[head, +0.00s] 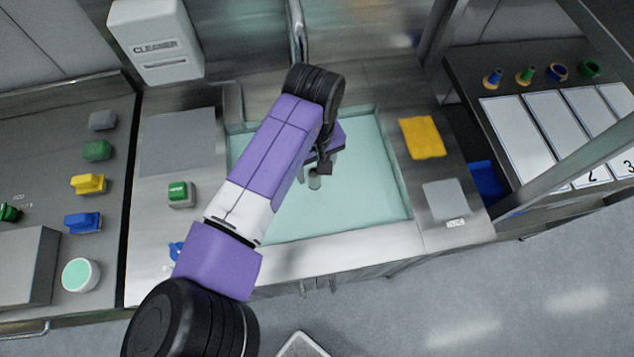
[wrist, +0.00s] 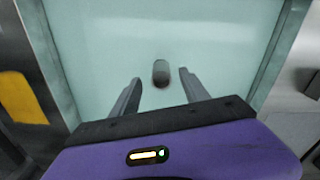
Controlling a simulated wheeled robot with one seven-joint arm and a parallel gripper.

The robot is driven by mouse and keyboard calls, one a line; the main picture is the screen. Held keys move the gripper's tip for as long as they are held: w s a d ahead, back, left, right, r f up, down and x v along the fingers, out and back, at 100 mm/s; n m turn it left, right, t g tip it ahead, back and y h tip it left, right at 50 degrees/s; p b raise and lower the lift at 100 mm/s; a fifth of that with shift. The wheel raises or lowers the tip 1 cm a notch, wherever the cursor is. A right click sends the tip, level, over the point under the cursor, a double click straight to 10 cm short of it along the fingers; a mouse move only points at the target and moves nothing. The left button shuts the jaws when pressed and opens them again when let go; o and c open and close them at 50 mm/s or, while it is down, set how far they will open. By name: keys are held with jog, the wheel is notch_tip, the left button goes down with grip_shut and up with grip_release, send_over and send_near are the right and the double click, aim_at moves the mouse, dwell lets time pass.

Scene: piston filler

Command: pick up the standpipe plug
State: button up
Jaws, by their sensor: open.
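The standpipe plug (head: 314,181) is a short greyish upright cylinder in the pale teal sink basin (head: 370,190). In the wrist view the plug (wrist: 161,73) shows as a dark rounded shape, centred between my two finger tips and a little beyond them. My gripper (head: 325,166) is over the basin, next to the plug in the head view. In the wrist view my gripper (wrist: 160,78) is open, with a finger on each side of the plug's line and nothing held. I cannot tell the exact height gap. My arm hides part of the basin's left side.
The basin walls surround the plug, and a tall faucet (head: 298,35) stands behind. A yellow cloth (head: 422,138) and a grey pad (head: 445,200) lie on the right counter. A green-topped block (head: 180,194) stands on the left counter. The basin's right part is clear.

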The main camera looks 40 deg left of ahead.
aim_at(314, 187)
jog(key=shift+a+f+p, duration=0.1)
jog(key=shift+f+p, duration=0.3)
jog(key=shift+f, duration=2.4)
grip_shut()
jog(key=shift+r, duration=0.1)
